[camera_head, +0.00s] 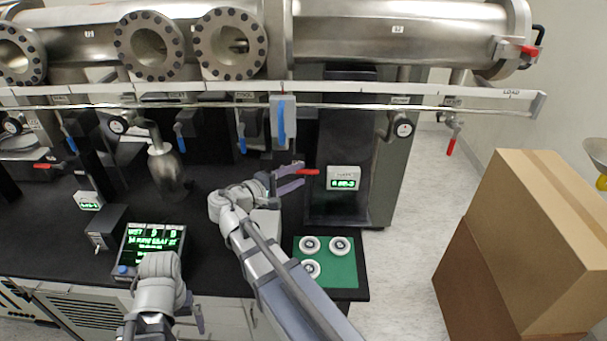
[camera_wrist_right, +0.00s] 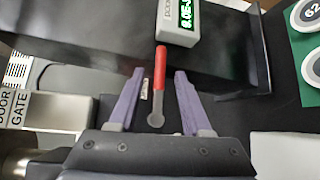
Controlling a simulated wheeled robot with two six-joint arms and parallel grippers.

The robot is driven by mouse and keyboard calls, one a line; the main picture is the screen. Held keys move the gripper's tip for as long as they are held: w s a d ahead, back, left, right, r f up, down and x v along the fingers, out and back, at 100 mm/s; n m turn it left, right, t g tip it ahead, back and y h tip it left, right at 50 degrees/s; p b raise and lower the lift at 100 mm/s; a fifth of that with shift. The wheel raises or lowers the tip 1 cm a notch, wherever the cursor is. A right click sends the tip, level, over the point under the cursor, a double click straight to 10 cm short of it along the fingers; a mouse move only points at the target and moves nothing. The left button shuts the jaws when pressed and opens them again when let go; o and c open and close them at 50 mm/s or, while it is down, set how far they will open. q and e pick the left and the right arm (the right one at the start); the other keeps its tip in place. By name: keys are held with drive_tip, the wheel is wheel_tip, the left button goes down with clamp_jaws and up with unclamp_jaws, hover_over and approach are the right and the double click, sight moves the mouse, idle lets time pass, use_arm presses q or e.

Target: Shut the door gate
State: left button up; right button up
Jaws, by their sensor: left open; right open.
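A lever with a red grip (camera_head: 308,172) juts out below the gate housing with the blue bar (camera_head: 282,122) in the head view. In the right wrist view, the red grip (camera_wrist_right: 160,72) lies between the two fingers of my right gripper (camera_wrist_right: 160,90), with gaps on both sides. A metal block labelled "DOOR GATE" (camera_wrist_right: 60,111) is at the left there. My right gripper (camera_head: 297,178) is open around the lever in the head view. My left gripper (camera_head: 196,315) is open and empty at the lower left, its fingers partly hidden. Whether the lever drives the door gate is not clear.
A pressure display (camera_head: 343,179) stands just right of the lever. A green mat (camera_head: 343,277) with round white pieces lies on the black bench. A green-lit controller (camera_head: 150,246) is near my left gripper. Cardboard boxes (camera_head: 530,215) stand at the right on open floor.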

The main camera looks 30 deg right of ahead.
sight(303, 173)
drive_tip(key=shift+x, duration=1.75)
drive_tip(key=shift+c, duration=0.3)
clamp_jaws()
